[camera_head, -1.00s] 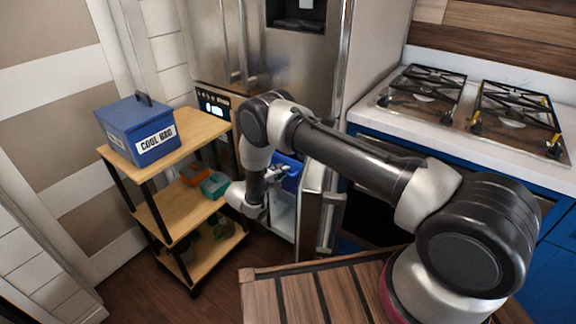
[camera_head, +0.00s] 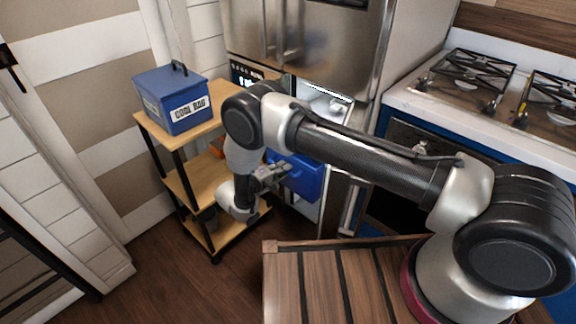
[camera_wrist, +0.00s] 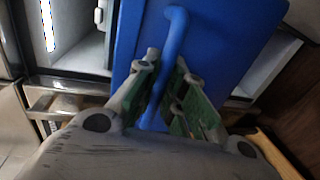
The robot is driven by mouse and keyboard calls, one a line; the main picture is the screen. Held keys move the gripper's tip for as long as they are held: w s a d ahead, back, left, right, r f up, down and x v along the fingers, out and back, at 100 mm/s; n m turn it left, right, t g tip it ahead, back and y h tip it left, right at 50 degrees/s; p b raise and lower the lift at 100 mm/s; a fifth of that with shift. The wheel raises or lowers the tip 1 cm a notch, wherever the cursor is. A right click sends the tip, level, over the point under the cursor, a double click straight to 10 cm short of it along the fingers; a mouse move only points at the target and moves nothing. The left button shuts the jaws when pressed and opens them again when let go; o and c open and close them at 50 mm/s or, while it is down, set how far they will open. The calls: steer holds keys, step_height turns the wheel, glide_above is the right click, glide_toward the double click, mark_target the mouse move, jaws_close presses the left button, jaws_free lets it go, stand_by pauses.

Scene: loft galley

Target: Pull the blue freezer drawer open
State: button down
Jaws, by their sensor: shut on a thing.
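The blue freezer drawer (camera_head: 304,178) shows in the head view partly behind my arm, standing out from the lit freezer compartment. In the wrist view its blue front (camera_wrist: 218,40) fills the upper middle, with a blue bar handle (camera_wrist: 172,60) running down it. My gripper (camera_wrist: 168,95) is shut on that handle, with its green-padded fingers on either side of it. In the head view my gripper (camera_head: 272,178) is at the drawer's front. The drawer's inside is hidden.
A wooden shelf cart (camera_head: 150,124) stands left of the drawer, close to my arm, with a blue cool bag (camera_head: 176,98) on top. The stove (camera_head: 470,85) is at the right. A slatted wooden top (camera_head: 335,285) is in front. Floor is clear at lower left.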

steer(key=shift+s+a, duration=0.25)
steer(key=shift+s, duration=0.05)
steer(key=c, duration=1.5)
jaws_free()
steer(key=v, duration=1.2)
